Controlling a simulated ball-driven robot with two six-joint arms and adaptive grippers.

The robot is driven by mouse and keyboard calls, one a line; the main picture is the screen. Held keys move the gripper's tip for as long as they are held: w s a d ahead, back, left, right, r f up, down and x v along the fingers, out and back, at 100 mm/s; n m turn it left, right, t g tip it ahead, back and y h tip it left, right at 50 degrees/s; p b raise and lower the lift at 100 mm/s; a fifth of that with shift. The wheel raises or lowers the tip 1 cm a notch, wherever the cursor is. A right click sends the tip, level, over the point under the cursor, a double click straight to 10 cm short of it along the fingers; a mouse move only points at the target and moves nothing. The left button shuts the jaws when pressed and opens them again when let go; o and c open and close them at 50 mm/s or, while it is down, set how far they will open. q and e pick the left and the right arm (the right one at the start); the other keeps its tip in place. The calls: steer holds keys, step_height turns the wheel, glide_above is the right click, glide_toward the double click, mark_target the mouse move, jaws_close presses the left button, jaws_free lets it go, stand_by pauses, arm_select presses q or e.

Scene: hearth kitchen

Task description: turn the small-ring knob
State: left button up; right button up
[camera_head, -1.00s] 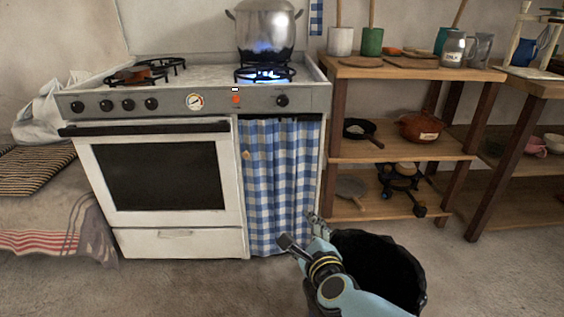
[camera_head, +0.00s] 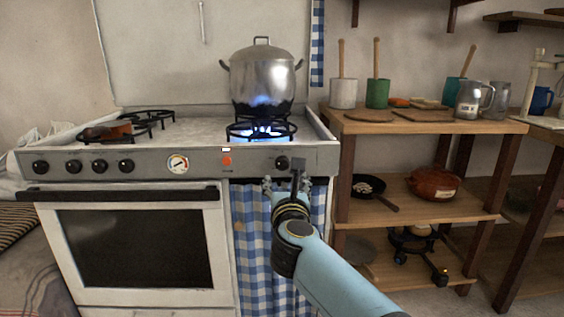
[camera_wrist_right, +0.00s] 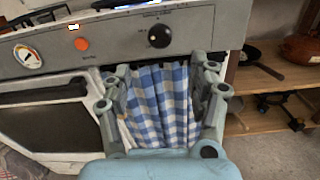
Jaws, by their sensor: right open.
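The black knob (camera_head: 282,163) at the right end of the stove's front panel, below the lit burner, appears to be the small-ring knob. It also shows in the right wrist view (camera_wrist_right: 160,36), beyond my fingertips and roughly centred between them. My right gripper (camera_head: 285,182) is just in front of the panel, slightly below the knob. In the wrist view the right gripper (camera_wrist_right: 162,74) has its fingers spread, with nothing between them but the checked curtain behind. The fingers look apart from the knob. My left gripper is not in view.
A row of black knobs (camera_head: 83,166), a dial (camera_head: 178,163) and an orange button (camera_head: 227,160) are further left. A wooden shelf (camera_head: 430,126) stands to the right.

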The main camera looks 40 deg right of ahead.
mark_target(283, 165)
steer(key=b+x, duration=0.1)
steer(key=x, duration=0.4)
steer(key=shift+w+d+r, duration=0.1)
steer(key=shift+w, duration=0.1)
steer(key=b+x, duration=0.1)
steer(key=x, duration=0.3)
steer(key=shift+w+d, duration=0.2)
steer(key=shift+w, duration=0.1)
steer(key=shift+w+d, duration=0.15)
steer(key=c, duration=0.9)
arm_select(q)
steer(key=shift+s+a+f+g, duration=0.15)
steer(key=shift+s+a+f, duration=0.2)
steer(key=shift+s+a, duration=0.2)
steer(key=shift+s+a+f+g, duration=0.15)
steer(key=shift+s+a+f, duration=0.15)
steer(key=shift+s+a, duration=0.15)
arm_select(e)
steer(key=shift+c, duration=1.2)
